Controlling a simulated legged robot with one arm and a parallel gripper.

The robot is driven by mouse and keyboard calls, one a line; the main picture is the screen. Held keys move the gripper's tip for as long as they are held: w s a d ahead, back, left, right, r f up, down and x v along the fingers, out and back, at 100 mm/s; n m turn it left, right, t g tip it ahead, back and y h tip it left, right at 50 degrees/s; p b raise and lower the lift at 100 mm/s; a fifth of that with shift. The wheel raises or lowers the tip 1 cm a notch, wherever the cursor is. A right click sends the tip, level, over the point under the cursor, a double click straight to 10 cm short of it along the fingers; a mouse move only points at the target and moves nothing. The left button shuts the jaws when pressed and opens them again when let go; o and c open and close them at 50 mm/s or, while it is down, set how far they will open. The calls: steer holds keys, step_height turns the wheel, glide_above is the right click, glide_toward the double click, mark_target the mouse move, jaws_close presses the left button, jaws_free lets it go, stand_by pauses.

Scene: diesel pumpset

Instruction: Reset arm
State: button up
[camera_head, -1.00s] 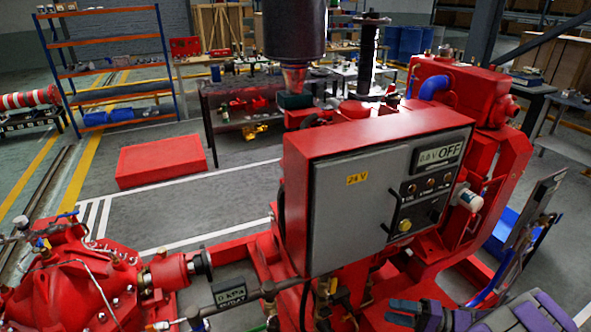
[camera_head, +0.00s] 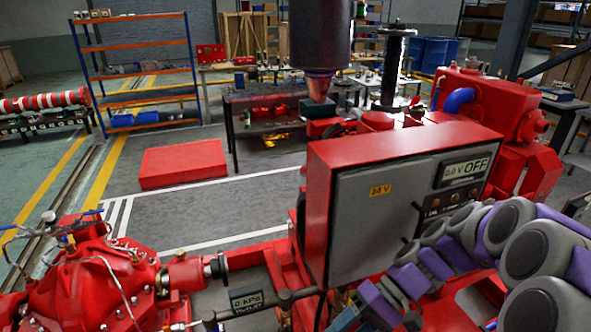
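My arm, with grey and purple links, fills the lower right and stands in front of the right side of the grey control box (camera_head: 372,222). Its far end, with my gripper (camera_head: 350,318), points down and left at the bottom edge. The fingers are too cut off to show whether they are open or shut, and I see nothing held. The control box has a red housing, a yellow 24 V label and a display (camera_head: 464,172) reading 0.0 V OFF. My arm hides the lower knobs of its panel.
A red block (camera_head: 183,164) lies on the floor. A shelf rack (camera_head: 140,75) and workbench (camera_head: 265,110) stand behind.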

steer(key=s+d+r+t+h, duration=0.1)
steer(key=s+d+h, duration=0.1)
steer(key=s+h, duration=0.3)
steer(key=s+d+r+m+t+h, duration=0.1)
steer(key=s+h, duration=0.4)
steer(key=s, duration=0.7)
steer(key=shift+s+d+t, duration=0.25)
steer(key=shift+d+t, duration=0.35)
steer(key=shift+d, duration=0.15)
steer(key=shift+r, duration=0.1)
stand_by(0.6)
